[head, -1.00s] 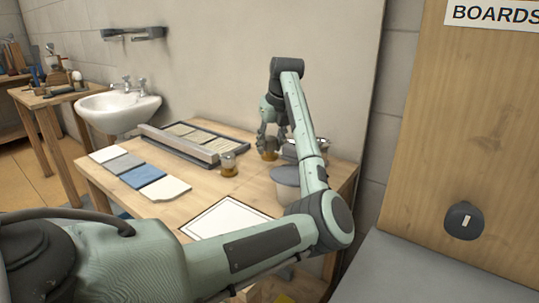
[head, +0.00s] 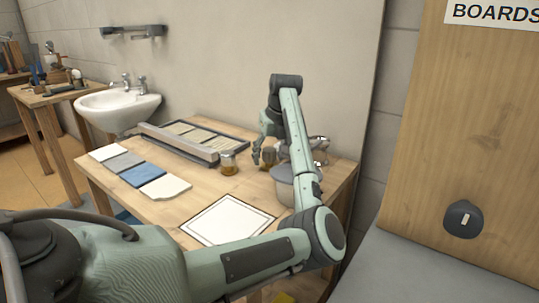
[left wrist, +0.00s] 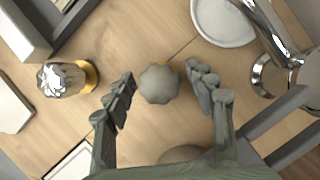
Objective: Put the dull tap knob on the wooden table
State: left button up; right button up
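The dull tap knob (left wrist: 160,84) is grey and fluted, with a bit of yellow showing behind it. It is between the spread fingers of my left gripper (left wrist: 164,88), with a gap visible on both sides. In the head view my left gripper (head: 263,152) is low over the back right of the wooden table (head: 200,200), and its fingers partly hide the knob there. My right gripper is not in view.
A grey pot (head: 284,188) stands close under my left forearm. Chrome parts (left wrist: 268,75) and a pale round dish (left wrist: 224,20) are near the gripper. A long tray (head: 180,145), several flat samples (head: 143,174) and a framed white sheet (head: 228,219) lie on the table.

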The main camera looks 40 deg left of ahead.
aim_at(271, 149)
pick_arm(q)
jog(key=shift+r, duration=0.3)
jog(key=v, duration=0.2)
jog(key=shift+d+r, duration=0.2)
jog(key=shift+r, duration=0.15)
jog(key=v, duration=0.9)
jog(key=shift+b, duration=0.3)
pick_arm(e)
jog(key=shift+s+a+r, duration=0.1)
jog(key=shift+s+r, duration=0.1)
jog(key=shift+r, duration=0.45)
